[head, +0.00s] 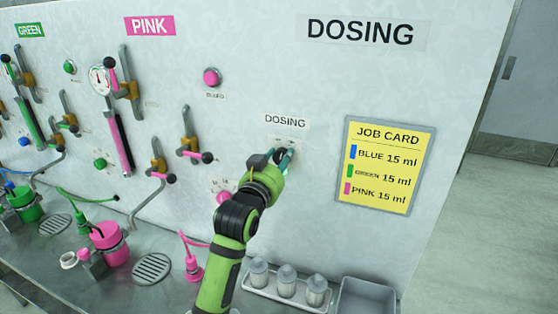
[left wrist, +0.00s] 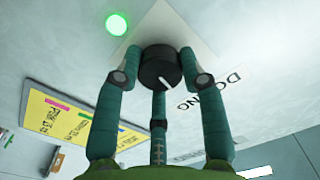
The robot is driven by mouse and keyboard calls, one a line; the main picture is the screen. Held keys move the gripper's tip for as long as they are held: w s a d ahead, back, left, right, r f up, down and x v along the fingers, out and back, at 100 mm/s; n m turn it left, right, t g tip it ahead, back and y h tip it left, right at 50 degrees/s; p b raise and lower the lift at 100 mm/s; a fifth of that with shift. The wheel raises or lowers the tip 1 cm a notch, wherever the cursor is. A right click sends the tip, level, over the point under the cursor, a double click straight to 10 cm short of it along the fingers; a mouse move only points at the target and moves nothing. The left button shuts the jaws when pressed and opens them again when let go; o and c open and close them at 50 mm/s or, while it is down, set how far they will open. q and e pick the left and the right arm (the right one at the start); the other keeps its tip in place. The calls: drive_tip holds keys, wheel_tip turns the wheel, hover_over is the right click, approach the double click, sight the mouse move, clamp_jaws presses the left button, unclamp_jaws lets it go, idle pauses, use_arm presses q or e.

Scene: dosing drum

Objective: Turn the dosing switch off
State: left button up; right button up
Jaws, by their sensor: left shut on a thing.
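The dosing switch is a round black knob (left wrist: 158,66) with a white pointer line, in the left wrist view. The line slants toward the lower right of that view. My left gripper (head: 283,160) is at the wall panel below the small DOSING label (head: 285,121). Its green fingers are shut on the knob from both sides, with a third finger below in the wrist view. In the head view the gripper hides most of the switch. A green lamp (left wrist: 117,24) beside the knob is lit. My right gripper is not in view.
A yellow job card (head: 388,165) hangs right of the switch. Below are a tray of jars (head: 286,306) and an empty grey bin (head: 366,298). The floor at right is clear.

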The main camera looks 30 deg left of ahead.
use_arm(q)
drive_tip(key=n, duration=0.4)
drive_tip(key=shift+r+n, duration=0.3)
drive_tip(key=shift+r, duration=0.1)
drive_tip(key=shift+a+n, duration=0.1)
drive_tip(key=shift+n, duration=1.5)
drive_tip(key=o, duration=1.1)
drive_tip(key=shift+c, duration=0.2)
drive_tip(key=shift+o, duration=0.4)
drive_tip(key=shift+f, duration=0.1)
drive_tip(key=shift+f+n, duration=0.1)
drive_tip(key=shift+n, duration=0.2)
